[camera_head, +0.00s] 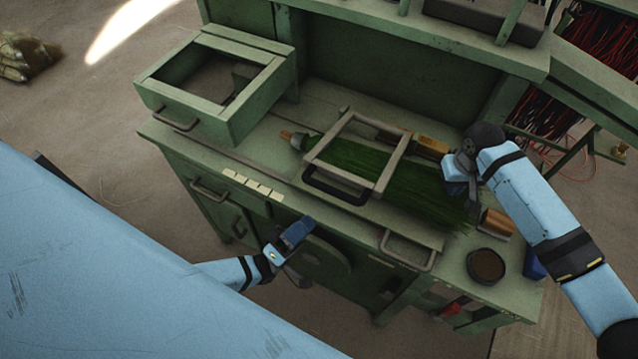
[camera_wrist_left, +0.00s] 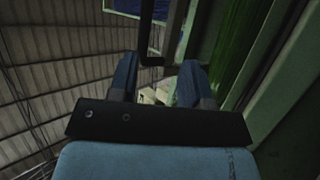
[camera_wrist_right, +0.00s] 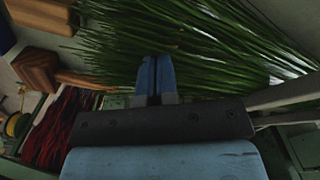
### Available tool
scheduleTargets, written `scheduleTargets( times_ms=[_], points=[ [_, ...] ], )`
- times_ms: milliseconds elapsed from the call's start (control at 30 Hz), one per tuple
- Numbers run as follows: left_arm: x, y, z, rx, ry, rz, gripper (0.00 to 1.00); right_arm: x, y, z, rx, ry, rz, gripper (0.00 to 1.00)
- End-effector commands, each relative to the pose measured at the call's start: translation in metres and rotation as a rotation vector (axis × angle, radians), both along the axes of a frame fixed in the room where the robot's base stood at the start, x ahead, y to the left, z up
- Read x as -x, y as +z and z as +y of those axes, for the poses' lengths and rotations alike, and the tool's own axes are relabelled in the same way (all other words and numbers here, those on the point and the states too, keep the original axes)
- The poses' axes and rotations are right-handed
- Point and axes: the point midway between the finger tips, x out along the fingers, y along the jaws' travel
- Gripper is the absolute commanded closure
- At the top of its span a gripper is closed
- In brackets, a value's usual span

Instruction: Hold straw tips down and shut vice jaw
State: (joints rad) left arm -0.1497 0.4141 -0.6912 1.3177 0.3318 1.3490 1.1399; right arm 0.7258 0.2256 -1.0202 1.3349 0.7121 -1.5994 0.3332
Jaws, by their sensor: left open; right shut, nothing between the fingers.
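Green straw (camera_head: 408,190) lies fanned across the bench, its tips toward the right; it fills the upper part of the right wrist view (camera_wrist_right: 200,45). A pale rectangular frame, seemingly the vice jaw (camera_head: 329,157), lies over the straw, with a dark handle (camera_head: 336,192) at its front. My right gripper (camera_head: 455,186) is shut and empty, over or against the straw near its tips; contact is unclear. It also shows shut in the right wrist view (camera_wrist_right: 156,78). My left gripper (camera_head: 292,236) is open and empty, in front of the bench; its two fingers stand apart in the left wrist view (camera_wrist_left: 158,85).
An open-topped green drawer box (camera_head: 215,85) stands at the bench's left. A wooden block (camera_head: 497,224) and a round dark tin (camera_head: 486,266) are at the right end. A bench handle (camera_head: 408,250) juts at the front. Red and black strands (camera_head: 560,75) hang at the upper right.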

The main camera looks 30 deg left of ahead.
Motion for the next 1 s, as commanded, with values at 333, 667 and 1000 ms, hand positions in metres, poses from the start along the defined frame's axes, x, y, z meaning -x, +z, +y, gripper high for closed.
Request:
scheduleTargets(
  times_ms=[333, 667, 1000],
  points=[
    [0.03, -0.031, 0.017, -0.001, 0.0, 0.0, 0.56, 0.0, 0.0, 0.0, 0.0, 0.0, 0.001, 1.0],
    [0.032, -0.032, 0.018, 0.0, -0.001, -0.001, 0.63, 0.0, 0.0, 0.0, 0.0, 0.0, 0.0, 1.0],
    [-0.023, -0.013, -0.007, 0.125, -0.105, 0.275, 1.0, 0.0, 0.0, 0.0, 0.0, 0.0, 0.0, 1.0]
  ],
)
